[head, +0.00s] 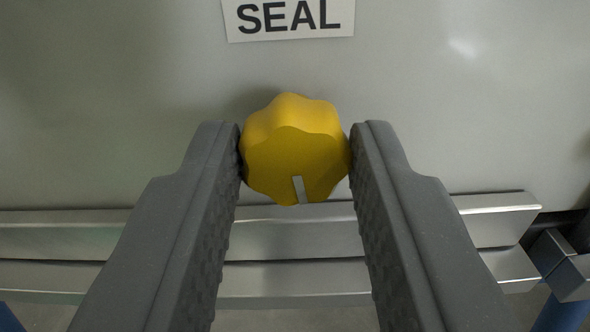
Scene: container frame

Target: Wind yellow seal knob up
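The yellow seal knob (290,150) sticks out from a grey panel, below a white label reading SEAL (289,17). It has a lobed edge and a pale pointer mark (299,189) at the bottom of its face, pointing down. My gripper (295,158) has one dark ribbed finger on each side of the knob. Both fingertips appear to touch the knob's sides, left and right. The knob's side edges are partly hidden by the fingertips.
The grey panel (120,90) around the knob is plain and clear. Metal rails (290,238) run across below the knob, behind the fingers. Metal blocks (560,262) and blue parts (560,314) show at the lower right.

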